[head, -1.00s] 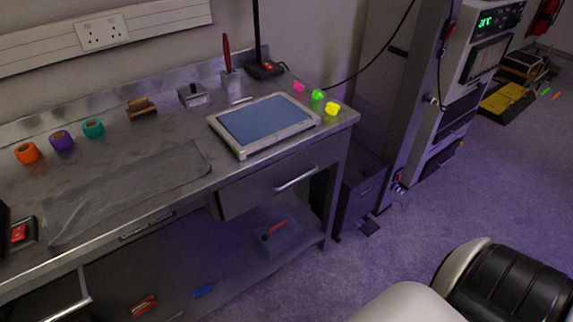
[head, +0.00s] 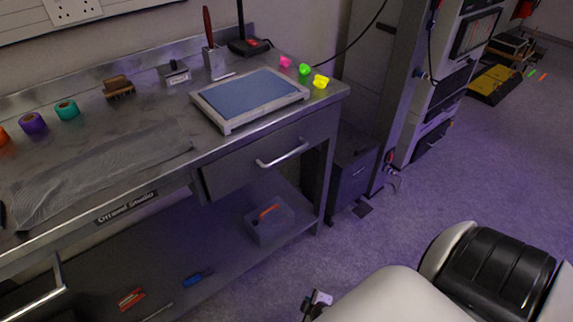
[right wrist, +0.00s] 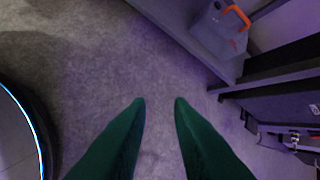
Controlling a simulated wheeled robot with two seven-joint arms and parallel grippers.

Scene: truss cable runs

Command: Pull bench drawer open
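The bench drawer (head: 240,176) is a grey front with a silver bar handle (head: 282,154), under the right end of the metal bench (head: 165,170). It looks shut. A second bar handle (head: 42,303) shows under the bench at the lower left. My right gripper (right wrist: 159,101) shows in the right wrist view as two dark green fingers, apart with only carpet between them. It is low, in front of the bench and away from the drawer handle. In the head view my right arm is at the bottom right. My left gripper is not in view.
A grey box with an orange handle (head: 270,222) sits on the lower shelf and also shows in the right wrist view (right wrist: 222,27). A dark cabinet (head: 352,178) and an equipment rack (head: 425,110) stand right of the bench. A framed blue pad (head: 248,95) lies on top. Carpet in front is clear.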

